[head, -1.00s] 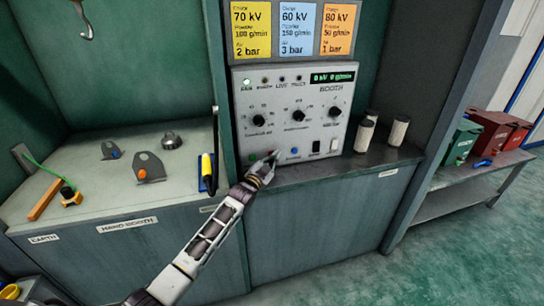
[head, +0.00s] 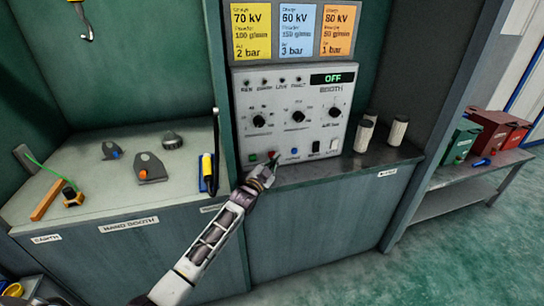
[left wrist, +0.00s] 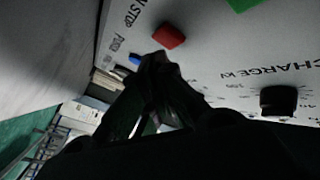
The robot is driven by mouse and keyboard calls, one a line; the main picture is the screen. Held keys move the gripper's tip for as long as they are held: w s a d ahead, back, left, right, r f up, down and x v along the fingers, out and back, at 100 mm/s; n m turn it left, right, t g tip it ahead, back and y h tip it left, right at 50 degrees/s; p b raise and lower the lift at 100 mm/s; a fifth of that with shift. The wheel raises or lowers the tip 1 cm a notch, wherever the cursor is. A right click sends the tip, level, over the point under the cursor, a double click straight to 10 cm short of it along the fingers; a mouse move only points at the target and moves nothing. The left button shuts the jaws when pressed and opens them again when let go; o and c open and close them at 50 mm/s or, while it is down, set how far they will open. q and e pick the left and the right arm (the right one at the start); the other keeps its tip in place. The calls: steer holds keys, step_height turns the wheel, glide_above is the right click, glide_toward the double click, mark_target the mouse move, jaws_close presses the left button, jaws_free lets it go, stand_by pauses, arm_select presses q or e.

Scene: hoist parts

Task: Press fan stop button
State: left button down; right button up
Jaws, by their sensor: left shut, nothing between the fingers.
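The booth control panel (head: 293,120) stands upright on the counter, and its display (head: 332,78) reads OFF. The red button (head: 271,154) sits at the panel's lower left, between a green button (head: 253,157) and a blue button (head: 294,152). In the left wrist view the red button (left wrist: 169,36) has lettering ending in "N STOP" beside it. My left gripper (head: 273,161) is shut and empty, with its tips just below and in front of the red button. The tips (left wrist: 156,60) also show close beside it in the left wrist view; I cannot tell whether they touch. My right gripper is not in view.
Dials (head: 299,116) sit above the buttons, and a black switch (head: 316,147) is to their right. Pale cylinders (head: 396,133) stand right of the panel. A yellow-and-black tool (head: 208,172) is near the divider at left. Parts lie on the left bench (head: 95,193).

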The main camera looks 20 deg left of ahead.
arm_select(q)
steer(key=shift+s+d+p, duration=0.55)
steer(key=shift+s+p, duration=0.1)
steer(key=shift+s, duration=0.15)
steer(key=shift+s+d+p, duration=0.45)
steer(key=shift+s, duration=0.2)
steer(key=shift+s+d+p, duration=0.45)
steer(key=shift+s, duration=0.2)
